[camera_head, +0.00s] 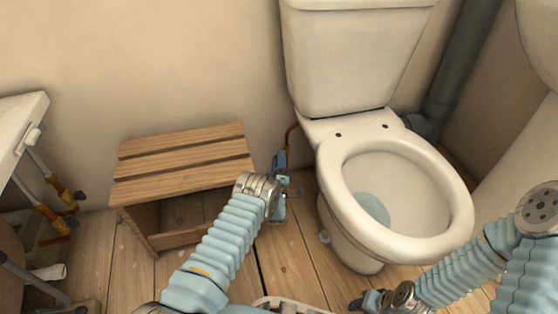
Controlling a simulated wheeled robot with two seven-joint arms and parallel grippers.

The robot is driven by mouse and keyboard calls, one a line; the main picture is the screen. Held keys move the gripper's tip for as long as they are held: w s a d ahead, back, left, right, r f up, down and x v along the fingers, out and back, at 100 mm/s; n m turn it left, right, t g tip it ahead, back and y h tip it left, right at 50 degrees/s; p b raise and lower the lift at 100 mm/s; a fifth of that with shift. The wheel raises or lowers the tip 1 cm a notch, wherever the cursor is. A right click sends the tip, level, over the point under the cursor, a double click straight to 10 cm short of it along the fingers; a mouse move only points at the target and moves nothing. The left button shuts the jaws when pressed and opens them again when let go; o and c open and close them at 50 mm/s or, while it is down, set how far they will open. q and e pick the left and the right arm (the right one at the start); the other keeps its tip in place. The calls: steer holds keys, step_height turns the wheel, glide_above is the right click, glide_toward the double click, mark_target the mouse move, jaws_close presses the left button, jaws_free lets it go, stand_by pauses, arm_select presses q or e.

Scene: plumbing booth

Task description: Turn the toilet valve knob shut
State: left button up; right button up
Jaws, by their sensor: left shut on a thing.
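My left gripper (283,184) is low by the wall, between the wooden stool and the toilet (345,70). It is shut at the valve, on the knob as far as I can tell. The knob itself is hidden behind the gripper and wrist. A thin copper-coloured supply pipe (291,131) rises from behind the gripper toward the tank. My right gripper (364,301) is at the bottom edge, in front of the toilet base and away from the valve. Its fingers are small and dark there, and I cannot tell whether they are open.
A slatted wooden stool (183,166) stands against the wall, just left of my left wrist. The toilet bowl (400,190) is close on the right. A white sink unit (20,120) with pipes is at the far left. A grey drain pipe (462,60) stands behind the toilet.

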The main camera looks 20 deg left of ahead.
arm_select(q)
steer(key=shift+f+m+t, duration=0.1)
steer(key=shift+m+t, duration=0.3)
steer(key=shift+m, duration=0.3)
steer(key=o, duration=1.1)
steer(key=shift+c, duration=0.2)
steer(key=p+v, duration=0.2)
steer(key=v, duration=1.1)
steer(key=shift+s+p, duration=0.4)
steer(key=shift+f, duration=0.15)
